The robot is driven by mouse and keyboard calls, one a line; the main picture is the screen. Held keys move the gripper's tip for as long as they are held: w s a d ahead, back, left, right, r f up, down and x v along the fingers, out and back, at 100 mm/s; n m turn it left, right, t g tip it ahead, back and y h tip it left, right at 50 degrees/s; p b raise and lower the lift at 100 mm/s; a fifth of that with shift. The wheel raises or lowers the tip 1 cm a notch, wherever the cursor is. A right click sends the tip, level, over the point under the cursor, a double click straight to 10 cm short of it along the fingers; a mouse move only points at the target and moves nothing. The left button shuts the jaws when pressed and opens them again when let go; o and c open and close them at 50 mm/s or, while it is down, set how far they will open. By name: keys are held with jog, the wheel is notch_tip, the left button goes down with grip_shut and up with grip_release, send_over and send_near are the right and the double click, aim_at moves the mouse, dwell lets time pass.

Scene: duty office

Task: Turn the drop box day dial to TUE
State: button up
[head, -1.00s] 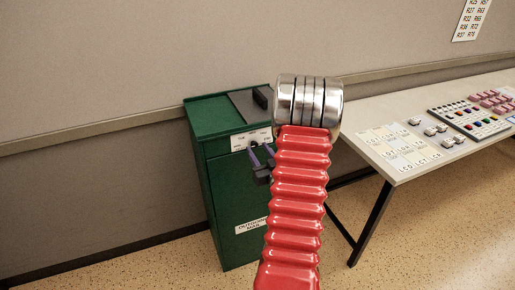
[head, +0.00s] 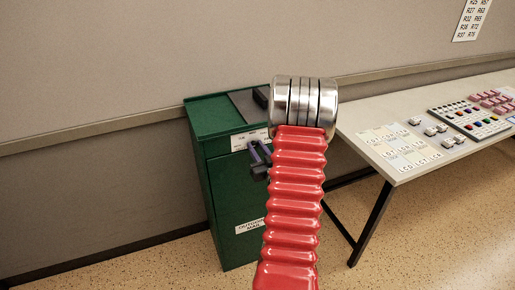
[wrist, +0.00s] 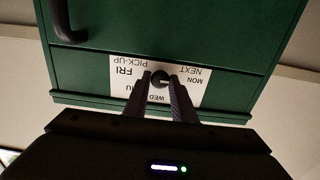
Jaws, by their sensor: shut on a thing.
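The green drop box (head: 222,190) stands against the wall, with a white day label (head: 240,142) high on its front. In the wrist view the label (wrist: 127,68) appears upside down, with FRI, MON and WED readable and one word partly covered. The small dark day dial (wrist: 160,79) is at the label's middle. My gripper (head: 256,146) is at the label, and in the wrist view its two fingers (wrist: 160,82) are shut on the dial, one on each side. The right finger covers part of the label. The dial's pointing direction cannot be made out.
A dark handle (wrist: 62,20) sticks out from the box. A white table (head: 400,180) with cards, a button panel (head: 470,118) and pink blocks stands to the right. My red arm blocks the view between box and table. Floor is clear in front.

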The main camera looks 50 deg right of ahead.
jog(key=shift+c, duration=0.8)
jog(key=shift+s+d, duration=0.1)
jog(key=shift+d, duration=0.1)
jog(key=shift+a, duration=0.1)
jog(key=shift+m, duration=0.4)
jog(key=m, duration=0.4)
jog(key=shift+s+m, duration=0.1)
jog(key=shift+m, duration=2)
jog(key=o, duration=1)
